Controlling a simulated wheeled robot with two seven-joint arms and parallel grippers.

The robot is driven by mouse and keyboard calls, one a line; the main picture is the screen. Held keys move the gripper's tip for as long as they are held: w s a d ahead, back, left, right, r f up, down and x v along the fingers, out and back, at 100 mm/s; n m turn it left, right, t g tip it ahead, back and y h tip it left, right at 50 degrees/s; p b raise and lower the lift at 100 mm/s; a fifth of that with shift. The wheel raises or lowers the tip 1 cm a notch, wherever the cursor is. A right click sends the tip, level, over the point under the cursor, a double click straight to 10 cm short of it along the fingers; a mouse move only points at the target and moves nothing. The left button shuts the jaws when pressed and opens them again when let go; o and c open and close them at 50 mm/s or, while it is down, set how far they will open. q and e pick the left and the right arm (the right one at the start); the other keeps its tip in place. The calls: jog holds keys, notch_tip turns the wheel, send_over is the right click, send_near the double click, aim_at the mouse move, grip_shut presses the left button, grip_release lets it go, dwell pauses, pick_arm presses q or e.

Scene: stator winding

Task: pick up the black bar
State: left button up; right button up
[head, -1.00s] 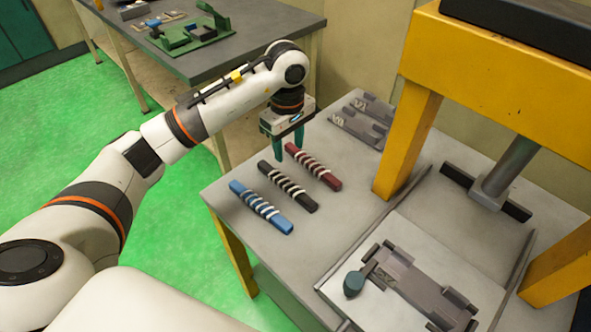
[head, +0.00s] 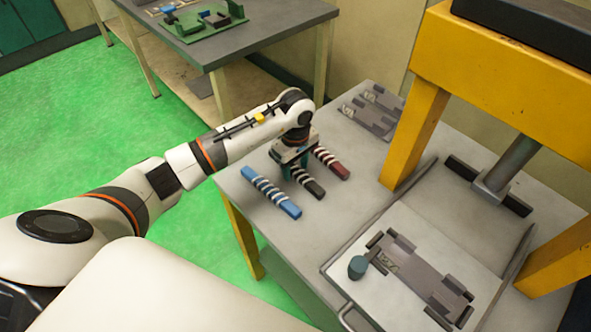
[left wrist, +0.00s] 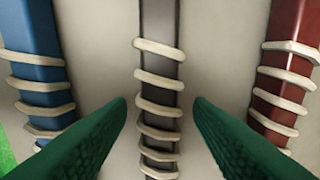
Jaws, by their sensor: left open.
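The black bar (head: 311,187), wound with white cord, lies on the grey table between a blue bar (head: 271,192) and a dark red bar (head: 333,164), both wound the same way. My left gripper (head: 291,170) is over the black bar and hides its far end in the head view. In the left wrist view the black bar (left wrist: 158,103) runs up the middle. The green fingers of my left gripper (left wrist: 160,110) are apart, one on each side of it, with nothing between them touching. The blue bar (left wrist: 38,75) is at left and the red bar (left wrist: 288,75) at right.
A yellow press frame (head: 412,135) stands on the table (head: 345,210) to the right. A grey fixture plate (head: 420,270) with a dark teal knob (head: 357,267) is in front. Grey metal parts (head: 374,110) lie at the back. Another table (head: 270,45) stands behind.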

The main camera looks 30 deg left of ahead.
pick_arm(q)
grip_shut()
jog(key=shift+r, duration=0.15)
